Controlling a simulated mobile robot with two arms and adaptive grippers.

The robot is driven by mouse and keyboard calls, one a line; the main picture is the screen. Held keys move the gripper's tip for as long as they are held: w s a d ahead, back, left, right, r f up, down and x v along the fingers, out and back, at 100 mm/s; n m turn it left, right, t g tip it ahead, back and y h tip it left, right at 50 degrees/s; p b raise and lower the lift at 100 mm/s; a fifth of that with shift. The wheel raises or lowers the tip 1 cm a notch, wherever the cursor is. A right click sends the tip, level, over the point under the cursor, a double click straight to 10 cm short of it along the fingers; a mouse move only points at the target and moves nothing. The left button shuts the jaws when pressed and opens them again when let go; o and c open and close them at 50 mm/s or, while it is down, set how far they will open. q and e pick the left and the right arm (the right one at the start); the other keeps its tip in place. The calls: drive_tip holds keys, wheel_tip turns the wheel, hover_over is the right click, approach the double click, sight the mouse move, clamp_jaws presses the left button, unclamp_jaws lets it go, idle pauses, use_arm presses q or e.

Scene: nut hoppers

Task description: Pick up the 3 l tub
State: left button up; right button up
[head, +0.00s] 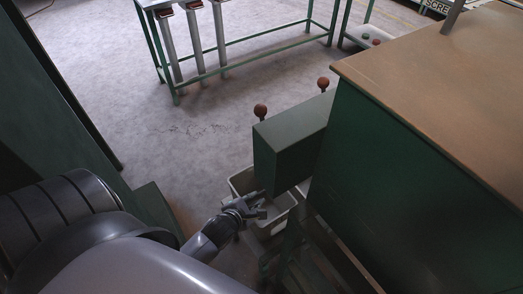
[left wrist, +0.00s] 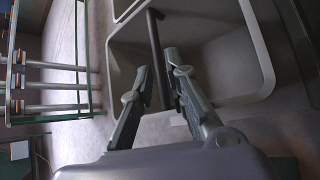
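A light grey tub (head: 289,201) stands below the green hopper box in the head view, partly hidden by that box and my left gripper. In the left wrist view the open grey tub (left wrist: 262,75) fills the upper middle. A dark thin bar (left wrist: 155,40) crosses in front of its inside and runs down between my fingers. My left gripper (head: 262,207) is at the tub's near side. Its fingers (left wrist: 158,68) stand partly apart on either side of the bar, with a small gap at the left finger. My right gripper is not in view.
The green hopper box (head: 290,150) overhangs the tub closely. A large green cabinet with a brown top (head: 440,70) stands on the right. A green-framed stand with grey tubes (head: 205,45) is at the back. Grey floor (head: 190,130) is clear between.

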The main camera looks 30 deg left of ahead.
sight(260, 194)
use_arm(q)
drive_tip(key=x, duration=0.5)
drive_tip(key=shift+w+a+f, duration=0.15)
drive_tip(key=shift+w+f, duration=0.1)
clamp_jaws()
idle(0.4)
drive_tip(key=shift+r, duration=0.2)
